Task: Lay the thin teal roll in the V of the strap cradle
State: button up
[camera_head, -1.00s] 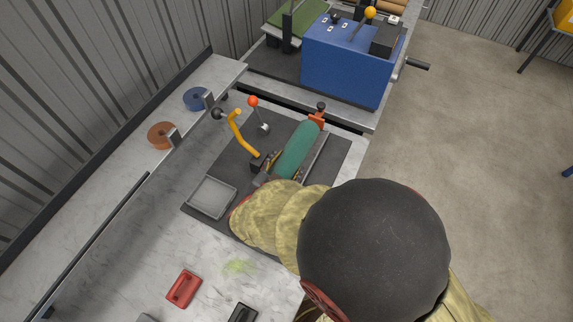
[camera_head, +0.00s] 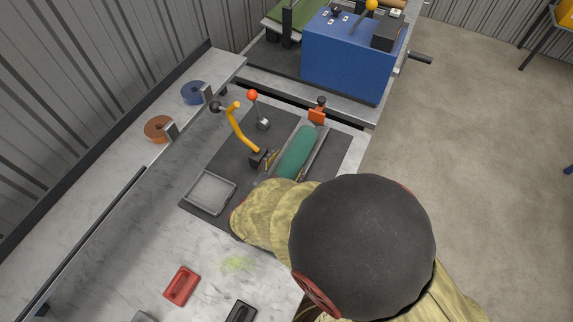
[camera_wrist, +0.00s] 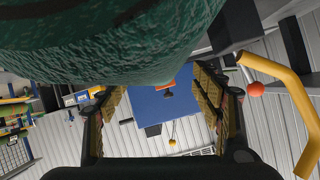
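The teal roll (camera_head: 296,152) lies along the grey strap cradle (camera_head: 318,152) on the dark mat, tilted towards the upper right. I cannot tell whether the straps bear its full weight. Its near end is hidden behind my arm in the head view. In the wrist view, the roll (camera_wrist: 120,45) fills the top, very close. The two padded fingers of my gripper (camera_wrist: 162,88) stand apart, their tips meeting the roll's outline. Whether the pads touch it is hidden. In the head view my arm covers most of my gripper.
An orange-red clamp (camera_head: 317,112) stands at the cradle's far end. A yellow bent bar (camera_head: 241,130) and a red-knobbed lever (camera_head: 257,108) rise left of it. A grey tray (camera_head: 210,193) lies nearer. A blue machine (camera_head: 350,65) stands beyond.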

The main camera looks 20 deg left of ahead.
jog(key=shift+o, duration=0.7)
jog(key=shift+f, duration=0.1)
jog(key=v, duration=1.2)
jog(key=shift+w, duration=0.1)
